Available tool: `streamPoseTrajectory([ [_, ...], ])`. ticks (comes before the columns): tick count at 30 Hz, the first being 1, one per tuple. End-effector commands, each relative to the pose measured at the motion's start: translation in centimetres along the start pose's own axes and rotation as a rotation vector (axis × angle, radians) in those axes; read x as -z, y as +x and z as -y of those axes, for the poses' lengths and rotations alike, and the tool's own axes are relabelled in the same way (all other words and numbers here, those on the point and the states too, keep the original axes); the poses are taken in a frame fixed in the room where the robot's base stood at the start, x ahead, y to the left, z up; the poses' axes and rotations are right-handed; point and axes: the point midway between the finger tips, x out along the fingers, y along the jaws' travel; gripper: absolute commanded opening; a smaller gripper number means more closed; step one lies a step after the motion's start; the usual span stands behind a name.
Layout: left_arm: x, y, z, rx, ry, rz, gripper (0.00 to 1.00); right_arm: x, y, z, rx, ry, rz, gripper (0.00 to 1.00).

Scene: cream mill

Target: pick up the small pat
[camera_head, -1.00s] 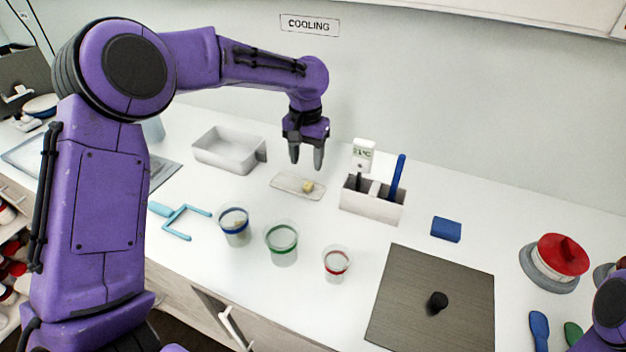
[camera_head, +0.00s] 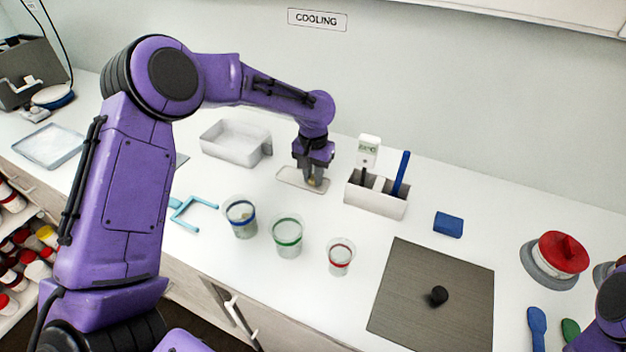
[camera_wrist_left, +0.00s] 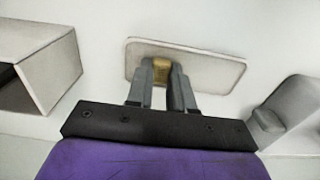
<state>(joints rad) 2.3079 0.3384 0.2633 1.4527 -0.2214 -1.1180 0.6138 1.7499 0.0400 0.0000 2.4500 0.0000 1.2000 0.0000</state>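The small pat (camera_head: 313,182) is a little yellow block at the white oblong tray (camera_head: 289,178) near the back of the counter. My left gripper (camera_head: 314,181) points down over the tray with its fingers close together around the pat. In the left wrist view the pat (camera_wrist_left: 161,69) sits between the two fingertips (camera_wrist_left: 162,72), which appear to touch its sides. The tray (camera_wrist_left: 215,70) lies behind it there. I cannot tell whether the pat rests on the tray or is just clear of it.
A white bin (camera_head: 233,147) stands left of the tray, and a divided holder (camera_head: 375,201) with a thermometer and a blue-handled tool stands to its right. Cups with blue (camera_head: 241,219), green (camera_head: 287,238) and red (camera_head: 340,258) bands stand in front. A dark mat (camera_head: 420,315) lies at right.

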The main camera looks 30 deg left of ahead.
Motion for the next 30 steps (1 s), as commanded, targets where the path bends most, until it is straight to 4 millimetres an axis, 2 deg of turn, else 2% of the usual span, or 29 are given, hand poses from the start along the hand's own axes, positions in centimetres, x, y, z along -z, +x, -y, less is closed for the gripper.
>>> streamPoseTrajectory([
  [8,0.0,-0.3,0.0,0.001,0.0,0.0,0.0,0.0,0.0,0.0,0.0,0.0,0.0,0.0],
  [11,0.1,-1.3,0.0,0.0,-0.001,-0.002,0.0,-0.1,0.1,0.0,0.0,0.0,0.0,0.0],
  [14,0.1,-3.1,0.0,-0.001,-0.001,-0.004,0.0,-0.1,0.3,0.0,0.0,0.0,0.0,0.0],
  [17,-1.6,-5.2,0.7,-0.001,-0.001,-0.005,0.0,-0.4,0.9,0.1,0.0,0.0,0.0,0.0],
  [21,-4.4,-8.9,2.0,-0.001,0.0,-0.006,0.0,-0.6,1.5,0.1,0.0,0.0,0.0,0.0],
  [29,-11.1,-12.1,4.9,-0.002,-0.002,-0.003,0.0,-1.1,2.7,0.2,0.0,0.0,0.0,0.0],
  [30,-11.3,-13.3,5.0,-0.002,-0.002,0.003,0.0,-0.3,0.7,0.1,0.0,0.0,0.001,0.0],
])
